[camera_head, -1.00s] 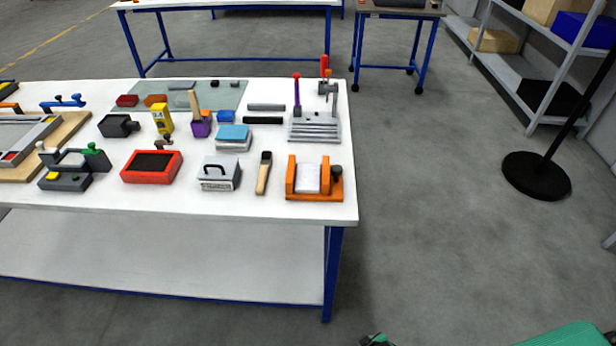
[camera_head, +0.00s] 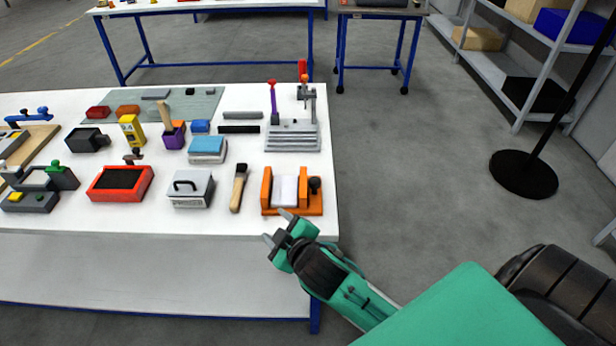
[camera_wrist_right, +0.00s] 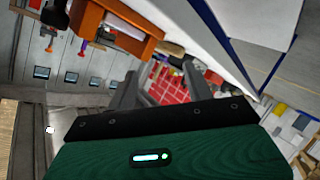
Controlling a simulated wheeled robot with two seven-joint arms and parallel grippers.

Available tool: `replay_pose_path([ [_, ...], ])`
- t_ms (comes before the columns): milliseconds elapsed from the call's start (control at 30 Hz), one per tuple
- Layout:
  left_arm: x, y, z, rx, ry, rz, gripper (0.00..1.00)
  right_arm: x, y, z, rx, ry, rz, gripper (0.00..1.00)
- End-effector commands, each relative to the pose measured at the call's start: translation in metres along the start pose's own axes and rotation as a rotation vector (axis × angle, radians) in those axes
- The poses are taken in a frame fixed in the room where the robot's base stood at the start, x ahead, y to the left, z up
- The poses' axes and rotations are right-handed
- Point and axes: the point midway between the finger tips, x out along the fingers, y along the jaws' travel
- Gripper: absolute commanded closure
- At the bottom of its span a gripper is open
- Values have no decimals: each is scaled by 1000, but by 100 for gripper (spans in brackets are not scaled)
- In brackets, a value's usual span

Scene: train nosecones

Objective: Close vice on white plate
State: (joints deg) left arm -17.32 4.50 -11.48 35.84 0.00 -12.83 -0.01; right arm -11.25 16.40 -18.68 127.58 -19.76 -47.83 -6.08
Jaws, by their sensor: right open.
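An orange vice (camera_head: 267,190) stands near the front right corner of the white table. The white plate (camera_head: 286,189) sits upright between its jaws, and a dark knob (camera_head: 315,186) is on the vice's right side. I cannot tell whether the jaws touch the plate. My right gripper (camera_head: 276,226) is open and empty, just in front of the vice at the table's front edge. In the right wrist view its fingers (camera_wrist_right: 135,92) are apart, and the orange vice (camera_wrist_right: 120,28) shows at the upper left. My left gripper is in neither view.
On the white table (camera_head: 150,222), a wooden-handled brush (camera_head: 238,188) and a grey box with a handle (camera_head: 190,189) lie left of the vice. A grey stepped fixture (camera_head: 292,136) stands behind it. Floor to the right is clear up to a black stand base (camera_head: 523,174).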

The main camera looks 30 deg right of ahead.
Motion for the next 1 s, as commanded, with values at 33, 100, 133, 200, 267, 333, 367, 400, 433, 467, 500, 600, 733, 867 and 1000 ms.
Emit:
replay_pose_path([
  [33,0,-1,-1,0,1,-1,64,6,7,-18,-46,68,27,48],
  [100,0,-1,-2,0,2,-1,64,13,16,-44,-118,165,66,48],
  [133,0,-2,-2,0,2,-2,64,15,20,-56,-153,213,84,48],
  [200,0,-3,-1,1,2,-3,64,20,28,-88,-248,335,130,48],
  [267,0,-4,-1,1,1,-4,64,20,33,-118,-343,454,172,48],
  [333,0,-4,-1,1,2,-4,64,18,35,-153,-473,603,221,48],
  [367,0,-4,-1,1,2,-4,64,16,36,-168,-532,668,242,48],
  [400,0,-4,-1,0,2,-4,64,13,34,-185,-612,752,267,48],
  [433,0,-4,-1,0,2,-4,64,10,32,-197,-673,815,283,48],
  [467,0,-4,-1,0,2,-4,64,6,30,-208,-735,876,299,48],
  [500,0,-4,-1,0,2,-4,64,2,25,-221,-820,958,317,48],
  [600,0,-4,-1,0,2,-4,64,-8,12,-243,-1040,1151,348,48],
  [733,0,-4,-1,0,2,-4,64,-17,-8,-250,-1342,1380,351,48],
  [867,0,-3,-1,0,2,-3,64,-14,-20,-234,-1659,1577,297,48],
  [1000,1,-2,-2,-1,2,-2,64,0,-15,-199,-2005,1741,158,48],
])
